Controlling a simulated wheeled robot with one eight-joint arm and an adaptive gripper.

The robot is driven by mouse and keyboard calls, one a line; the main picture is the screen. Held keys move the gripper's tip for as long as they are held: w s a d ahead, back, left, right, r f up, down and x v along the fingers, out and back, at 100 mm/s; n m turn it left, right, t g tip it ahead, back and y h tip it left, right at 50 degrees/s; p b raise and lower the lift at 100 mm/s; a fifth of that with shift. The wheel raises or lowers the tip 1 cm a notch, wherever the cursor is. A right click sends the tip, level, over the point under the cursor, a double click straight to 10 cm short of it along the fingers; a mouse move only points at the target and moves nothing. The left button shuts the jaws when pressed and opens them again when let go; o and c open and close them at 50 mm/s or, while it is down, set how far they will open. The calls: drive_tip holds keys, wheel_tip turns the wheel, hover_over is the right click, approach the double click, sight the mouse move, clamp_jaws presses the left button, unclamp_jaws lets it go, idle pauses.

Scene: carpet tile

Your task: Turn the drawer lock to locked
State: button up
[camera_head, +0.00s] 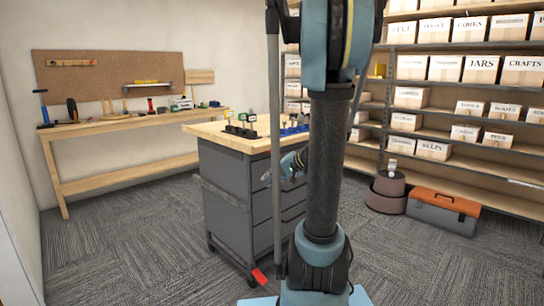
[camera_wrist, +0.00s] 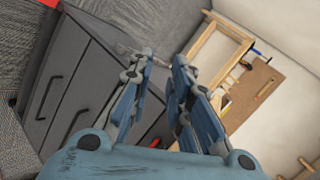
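The grey drawer cabinet (camera_head: 228,185) with a wooden top stands in the middle of the room in the head view. Its drawer fronts face right and are partly hidden by my arm. In the wrist view the drawer fronts (camera_wrist: 62,100) with dark bar handles show tilted at the left. I cannot make out the drawer lock in either view. My gripper (camera_wrist: 163,57) has its two blue fingers apart, with nothing seen held between them. In the head view my gripper (camera_head: 292,163) is beside the drawer fronts, below the top; contact cannot be told.
Small items (camera_head: 240,128) stand on the cabinet top. A red tag-like piece (camera_head: 259,275) is low by the cabinet's foot. A workbench (camera_head: 120,127) lines the back wall. Shelves of boxes (camera_head: 465,68) and an orange-lidded toolbox (camera_head: 443,210) are at the right. Carpet at the front left is clear.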

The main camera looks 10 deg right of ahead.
drive_tip(key=w+d+r+m+t+y, duration=0.15)
drive_tip(key=w+d+m+t, duration=0.55)
drive_tip(key=w+d, duration=0.85)
drive_tip(key=w+a+n, duration=0.1)
drive_tip(key=w+a, duration=0.9)
drive_tip(key=w, duration=0.4)
drive_tip(key=shift+a+f+t+y, duration=0.25)
drive_tip(key=shift+a+t+y, duration=0.05)
drive_tip(key=shift+a+y, duration=0.15)
clamp_jaws()
